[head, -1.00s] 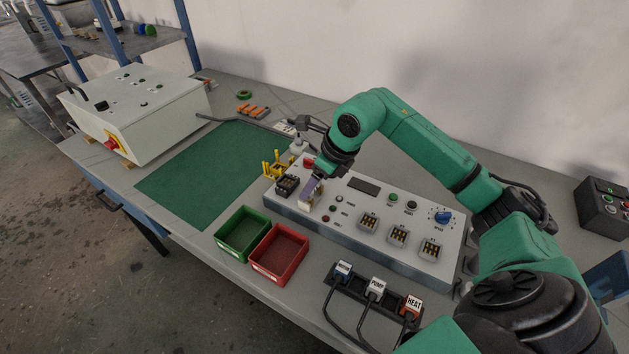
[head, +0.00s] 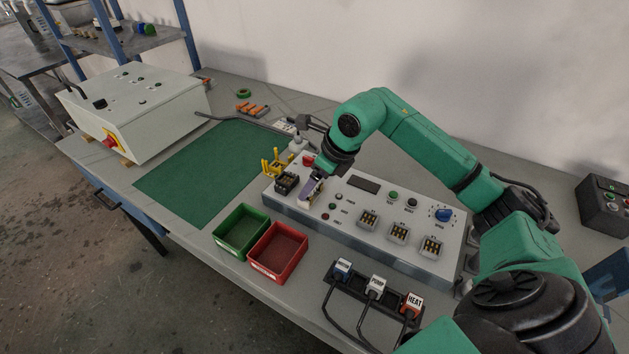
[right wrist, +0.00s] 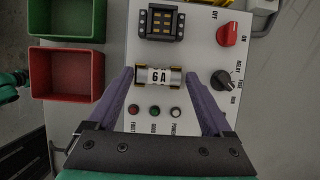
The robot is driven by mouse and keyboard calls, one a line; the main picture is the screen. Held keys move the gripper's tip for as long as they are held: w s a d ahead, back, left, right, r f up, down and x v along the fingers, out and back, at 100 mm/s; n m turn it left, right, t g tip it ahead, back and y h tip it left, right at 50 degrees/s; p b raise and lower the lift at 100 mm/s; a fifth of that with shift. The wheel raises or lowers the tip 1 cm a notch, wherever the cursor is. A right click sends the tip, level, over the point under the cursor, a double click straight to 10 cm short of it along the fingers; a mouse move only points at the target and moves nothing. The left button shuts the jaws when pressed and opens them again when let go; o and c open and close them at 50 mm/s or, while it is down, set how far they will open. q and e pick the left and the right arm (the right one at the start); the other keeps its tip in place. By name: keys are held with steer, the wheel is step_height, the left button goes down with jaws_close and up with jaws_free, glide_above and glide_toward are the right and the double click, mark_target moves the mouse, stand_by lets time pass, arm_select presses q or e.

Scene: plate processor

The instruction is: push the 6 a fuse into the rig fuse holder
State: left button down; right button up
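The 6 A fuse (right wrist: 158,76) has a white body marked "6A" and metallic end caps. In the right wrist view it lies crosswise at a holder on the light rig panel (right wrist: 195,50); most of the holder is hidden, so I cannot tell how deep the fuse sits. My right gripper (right wrist: 159,78) has its purple fingers apart, one beyond each end of the fuse, with small gaps. In the head view the right gripper (head: 313,190) is low over the left part of the rig (head: 345,205). My left gripper is not in view.
A green bin (head: 241,231) and a red bin (head: 278,252) stand in front of the rig. The green mat (head: 205,175) is clear.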

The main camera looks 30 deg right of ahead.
steer(key=shift+s+a+f, duration=0.15)
steer(key=shift+s+f, duration=0.1)
steer(key=shift+f, duration=0.2)
steer(key=v, duration=1.5)
steer(key=shift+w+r+b, duration=0.25)
steer(key=shift+w+b, duration=0.05)
steer(key=shift+b, duration=0.05)
steer(key=shift+f, duration=0.1)
